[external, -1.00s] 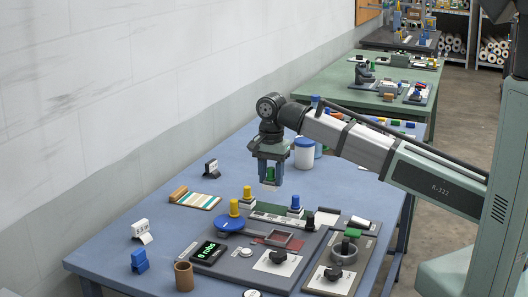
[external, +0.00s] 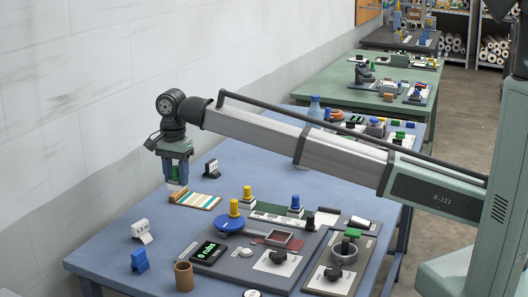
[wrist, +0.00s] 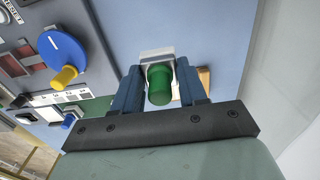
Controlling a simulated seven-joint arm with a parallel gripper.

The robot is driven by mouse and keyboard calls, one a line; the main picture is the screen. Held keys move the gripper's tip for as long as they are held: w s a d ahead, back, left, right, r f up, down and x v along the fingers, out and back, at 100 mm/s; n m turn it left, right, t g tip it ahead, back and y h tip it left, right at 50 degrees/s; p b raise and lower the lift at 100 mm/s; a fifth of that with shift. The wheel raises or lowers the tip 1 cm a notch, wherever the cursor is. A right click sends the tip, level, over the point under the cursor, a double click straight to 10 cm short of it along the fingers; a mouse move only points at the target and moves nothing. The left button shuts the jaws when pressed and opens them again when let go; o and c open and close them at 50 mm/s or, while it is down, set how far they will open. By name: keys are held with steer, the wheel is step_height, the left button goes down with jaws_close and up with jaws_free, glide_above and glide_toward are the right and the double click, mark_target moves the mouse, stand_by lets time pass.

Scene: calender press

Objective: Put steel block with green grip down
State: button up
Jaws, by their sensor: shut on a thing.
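The steel block with green grip is between my gripper's fingers. Its green grip (external: 175,174) shows there in the external view, with a small pale part of the block below it. In the wrist view the round green grip (wrist: 160,86) sits between both blue fingers, with the light steel block (wrist: 158,54) beyond it. My gripper (external: 176,179) is shut on the grip and points down over the table's far left side. I cannot tell whether the block touches the table; its underside is hidden.
A wooden-ended strip board (external: 197,200) lies right by the held block. A small sign stand (external: 211,168) is to its right. A dark panel with knobs (external: 255,262) fills the front right.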

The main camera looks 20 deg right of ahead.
steer(key=a+f, duration=0.1)
steer(key=f, duration=0.2)
steer(key=a+f, duration=0.1)
steer(key=f, duration=0.2)
steer(key=a+f, duration=0.1)
steer(key=f, duration=0.3)
steer(key=shift+f, duration=0.2)
stand_by(0.3)
steer(key=o, duration=1.1)
steer(key=shift+a+r, duration=0.1)
steer(key=shift+r, duration=0.05)
step_height(320, 180, up, 12)
